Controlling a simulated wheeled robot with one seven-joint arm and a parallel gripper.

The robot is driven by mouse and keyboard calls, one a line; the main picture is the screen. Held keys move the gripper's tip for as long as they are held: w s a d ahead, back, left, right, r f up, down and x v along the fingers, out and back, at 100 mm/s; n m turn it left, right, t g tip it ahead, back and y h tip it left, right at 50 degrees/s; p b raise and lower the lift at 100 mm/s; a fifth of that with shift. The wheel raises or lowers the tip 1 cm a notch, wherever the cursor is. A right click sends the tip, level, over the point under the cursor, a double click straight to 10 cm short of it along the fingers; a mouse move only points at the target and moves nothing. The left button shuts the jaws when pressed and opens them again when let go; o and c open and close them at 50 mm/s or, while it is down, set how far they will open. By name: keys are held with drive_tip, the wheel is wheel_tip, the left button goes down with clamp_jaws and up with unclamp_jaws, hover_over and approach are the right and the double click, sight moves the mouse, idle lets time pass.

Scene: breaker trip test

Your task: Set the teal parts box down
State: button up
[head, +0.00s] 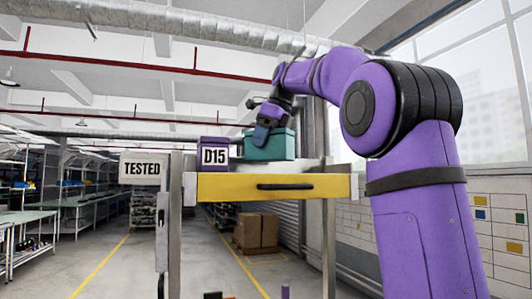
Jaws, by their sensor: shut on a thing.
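The teal parts box (282,147) is in the head view, at the level of a raised work surface (312,164) above a yellow drawer. My gripper (264,134) is shut on the teal box at its left side and points down at it. The fingertips are small and partly hidden against the box. The box looks upright. Its underside is at or just above the surface; I cannot tell whether it touches.
A purple box labelled D15 (214,156) stands just left of the teal box. The yellow drawer (270,188) with a dark handle is below. A TESTED sign (142,169) is farther left. Cardboard boxes (257,231) stand on the floor behind. Some surface right of the teal box looks clear.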

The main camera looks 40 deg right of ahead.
sight(266, 152)
drive_tip(key=shift+f, duration=1.55)
drive_tip(key=shift+f, duration=0.1)
drive_tip(key=o, duration=1.1)
drive_tip(key=v, duration=1.2)
drive_tip(key=shift+s, duration=0.1)
